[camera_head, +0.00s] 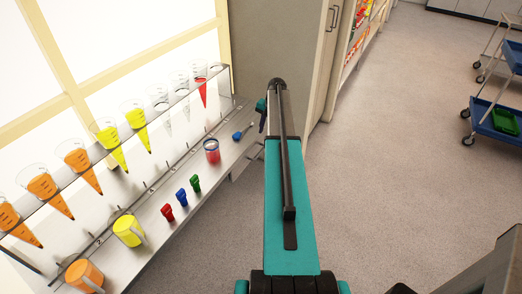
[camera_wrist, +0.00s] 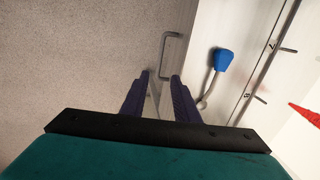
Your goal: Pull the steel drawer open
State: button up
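A grey metal bar handle (camera_wrist: 173,48) shows in the wrist view, just beyond my fingertips. My gripper (camera_wrist: 160,76) has two dark blue fingers set apart, with a gap between them and nothing held. In the head view the steel bench (camera_head: 184,180) runs along the left. A handle-like bar (camera_head: 246,160) shows at its front edge beside my teal arm. My gripper's dark end (camera_head: 262,117) is at the arm's far end, partly hidden. The drawer's front is mostly hidden.
A blue-headed tool (camera_wrist: 222,59) lies right of the handle. A rack of cones stands behind.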

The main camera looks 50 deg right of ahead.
notch_tip(320, 180, down, 13)
jog(key=w+p, duration=0.2)
jog(key=p, duration=0.2)
jog(key=shift+a, duration=0.25)
jog(key=shift+w, duration=0.1)
jog(key=shift+c, duration=0.3)
grip_shut()
